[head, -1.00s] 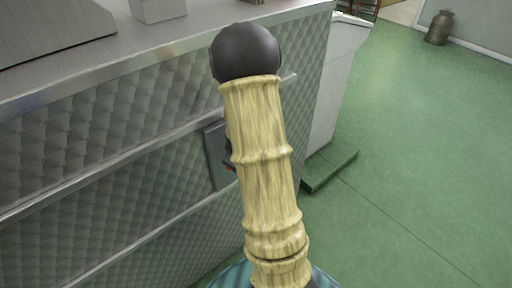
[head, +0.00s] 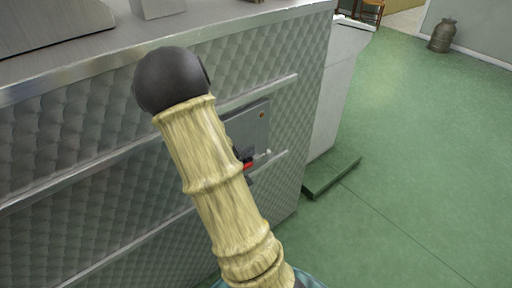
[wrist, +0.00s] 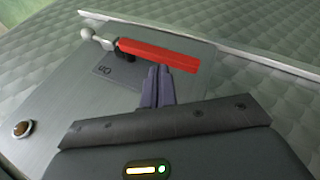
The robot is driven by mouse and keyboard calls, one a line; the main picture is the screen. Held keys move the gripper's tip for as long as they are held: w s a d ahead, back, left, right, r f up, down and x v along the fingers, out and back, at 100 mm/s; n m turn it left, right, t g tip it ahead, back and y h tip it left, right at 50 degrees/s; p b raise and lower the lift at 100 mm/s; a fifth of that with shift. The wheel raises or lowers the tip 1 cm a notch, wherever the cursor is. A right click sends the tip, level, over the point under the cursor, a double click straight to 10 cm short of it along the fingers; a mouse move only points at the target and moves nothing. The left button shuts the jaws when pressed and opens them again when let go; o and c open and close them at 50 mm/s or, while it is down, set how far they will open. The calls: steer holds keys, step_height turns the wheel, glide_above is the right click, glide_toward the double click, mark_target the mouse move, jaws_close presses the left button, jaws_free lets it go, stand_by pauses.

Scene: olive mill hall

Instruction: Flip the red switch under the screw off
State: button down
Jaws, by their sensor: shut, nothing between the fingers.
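The red switch (wrist: 160,55) is a red lever handle on a grey metal plate (wrist: 75,110). A small pale ball (wrist: 86,33) stands beside the handle's end, and a label reading "On", turned over in this view, is beside it. The screw (wrist: 22,129) is a brass-coloured head on the same plate; it also shows in the head view (head: 262,115), above the red switch (head: 247,166), which is partly hidden by my arm. My gripper (wrist: 158,72) is shut and empty, its fingertips very close to the red handle's edge; I cannot tell whether they touch it.
The plate is on the quilted metal front of a counter (head: 60,145), between horizontal metal rails (head: 260,92). A green block (head: 332,176) lies on the floor at the counter's end. Green floor (head: 430,150) is open to the right, with a metal can (head: 441,35) far back.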

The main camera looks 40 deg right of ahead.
steer(key=shift+s+a+f+b, duration=0.15)
steer(key=shift+a+f+b, duration=0.15)
steer(key=shift+f, duration=0.3)
steer(key=shift+s+a+f+b, duration=0.1)
steer(key=shift+a+f+b, duration=0.05)
steer(key=shift+a+f, duration=0.35)
steer(key=shift+s+f, duration=0.1)
steer(key=shift+f, duration=0.05)
steer(key=s+a+r+p, duration=0.2)
steer(key=a+r+p, duration=0.3)
steer(key=r, duration=0.5)
steer(key=shift+s+a+p, duration=0.3)
steer(key=shift+s+a, duration=0.05)
steer(key=shift+a, duration=0.8)
steer(key=shift+w, duration=0.1)
